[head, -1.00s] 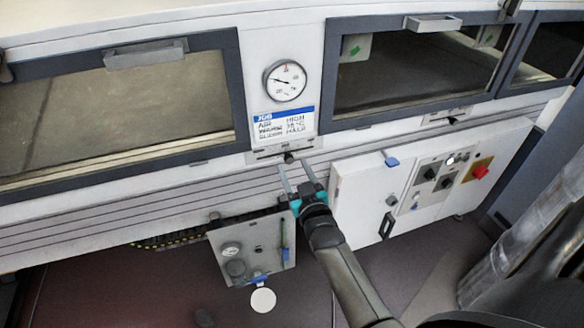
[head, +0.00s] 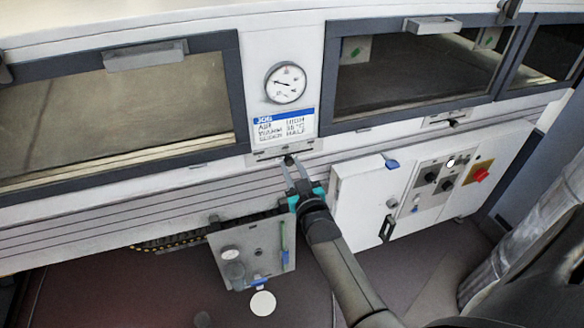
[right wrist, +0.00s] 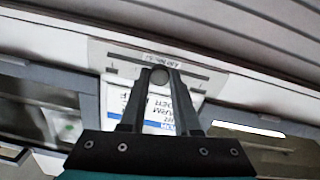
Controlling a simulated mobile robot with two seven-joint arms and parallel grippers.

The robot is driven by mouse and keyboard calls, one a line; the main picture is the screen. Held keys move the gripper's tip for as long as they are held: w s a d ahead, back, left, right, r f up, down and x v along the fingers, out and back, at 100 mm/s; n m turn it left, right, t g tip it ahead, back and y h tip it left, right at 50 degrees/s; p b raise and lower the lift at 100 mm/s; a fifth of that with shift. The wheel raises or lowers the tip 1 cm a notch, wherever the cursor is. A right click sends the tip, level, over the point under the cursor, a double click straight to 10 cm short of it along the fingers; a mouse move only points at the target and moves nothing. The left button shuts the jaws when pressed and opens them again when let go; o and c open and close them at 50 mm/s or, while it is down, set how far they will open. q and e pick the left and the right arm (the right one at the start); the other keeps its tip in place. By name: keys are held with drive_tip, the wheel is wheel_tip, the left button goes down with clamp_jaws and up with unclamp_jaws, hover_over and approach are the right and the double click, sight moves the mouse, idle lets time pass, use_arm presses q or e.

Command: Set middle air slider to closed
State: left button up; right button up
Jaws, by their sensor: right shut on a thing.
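The middle air slider has a pale plate (head: 268,156) under the job card, with a small dark round knob (head: 289,159). The right wrist view shows the plate (right wrist: 103,55) with a dark slot, and the knob (right wrist: 160,76) stands near the middle of the slot. My right gripper (head: 293,165) comes up from below, its two fingers closed in on the knob. In the right wrist view the fingertips (right wrist: 159,73) sit on either side of the knob. The plate's lettering is too small and blurred to read surely. My left gripper is not in view.
A dial gauge (head: 285,83) and a job card (head: 282,128) are above the slider. Another slider (head: 452,122) is to the right. A white control cabinet (head: 358,205) with a red knob stands right of my arm, and a grey panel (head: 262,240) hangs at lower left.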

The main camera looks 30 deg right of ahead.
clamp_jaws()
idle(0.8)
